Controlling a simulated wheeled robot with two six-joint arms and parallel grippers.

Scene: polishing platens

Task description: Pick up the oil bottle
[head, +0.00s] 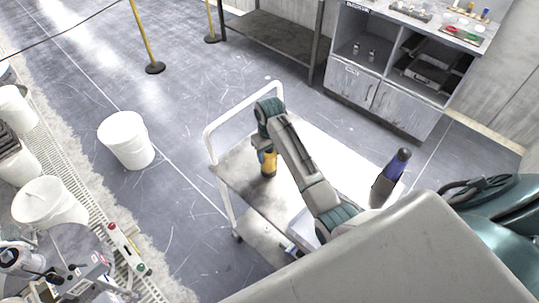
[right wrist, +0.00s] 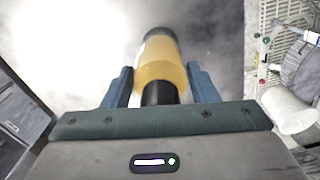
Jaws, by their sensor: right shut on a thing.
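The oil bottle (head: 268,164), yellow with a dark cap, is below the end of my right arm over the cart's left part in the head view. In the right wrist view the oil bottle (right wrist: 160,66) shows its amber body, with the black neck end toward the camera. My right gripper (right wrist: 160,80) is shut on it, one blue-grey finger on each side. In the head view my right gripper (head: 267,150) is largely hidden by its own arm. I cannot tell whether the bottle's base touches the cart. My left gripper is not in view.
The cart (head: 240,172) has a white rail at its far left end. A white bucket (head: 126,140) is on the floor to the left. A cabinet (head: 385,95) stands behind. Open floor lies between.

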